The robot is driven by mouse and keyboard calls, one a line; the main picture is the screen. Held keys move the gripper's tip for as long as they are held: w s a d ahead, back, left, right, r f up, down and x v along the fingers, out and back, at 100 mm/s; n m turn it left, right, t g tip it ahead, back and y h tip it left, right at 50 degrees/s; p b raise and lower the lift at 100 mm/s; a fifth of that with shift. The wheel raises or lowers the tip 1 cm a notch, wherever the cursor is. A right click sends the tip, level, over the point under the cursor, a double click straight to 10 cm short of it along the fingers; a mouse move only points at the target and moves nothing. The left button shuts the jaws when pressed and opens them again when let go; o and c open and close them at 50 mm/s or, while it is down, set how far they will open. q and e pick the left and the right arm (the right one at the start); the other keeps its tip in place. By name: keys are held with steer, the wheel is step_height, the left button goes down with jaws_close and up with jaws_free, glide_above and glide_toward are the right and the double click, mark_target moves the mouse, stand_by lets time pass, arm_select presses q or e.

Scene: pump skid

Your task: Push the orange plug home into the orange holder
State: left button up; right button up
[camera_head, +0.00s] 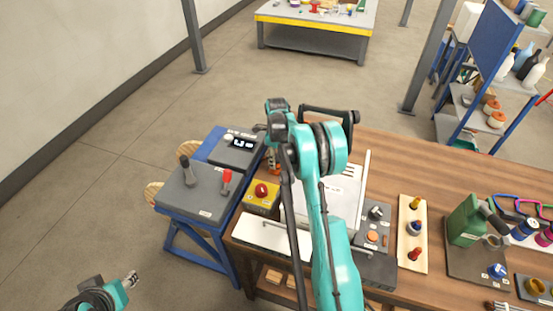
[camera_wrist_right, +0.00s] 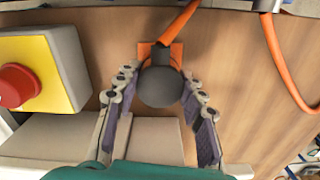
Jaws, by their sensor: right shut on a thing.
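In the right wrist view a plug with a dark round body (camera_wrist_right: 160,88) stands between the fingers of my right gripper (camera_wrist_right: 160,76). Its fingers are closed on both sides of it. An orange square part, seemingly the orange holder (camera_wrist_right: 144,49), shows just behind the plug, mostly covered by it. I cannot tell how deep the plug sits. An orange cable (camera_wrist_right: 183,20) runs up from there. In the head view my right arm hides the gripper and most of this spot. My left gripper (camera_head: 131,279) is at the lower left, away from the bench; its opening is too small to judge.
A yellow box with a red button (camera_head: 261,190) stands close left of the right gripper. A loop of orange cable (camera_wrist_right: 280,65) lies to the right in the wrist view. A blue cart (camera_head: 205,200) adjoins the wooden bench (camera_head: 385,160). A wooden tray (camera_head: 408,260) stands farther right.

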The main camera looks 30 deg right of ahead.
steer(key=shift+f, duration=0.25)
steer(key=o, duration=1.4)
steer(key=shift+c, duration=0.2)
steer(key=shift+r, duration=0.1)
step_height(320, 180, up, 12)
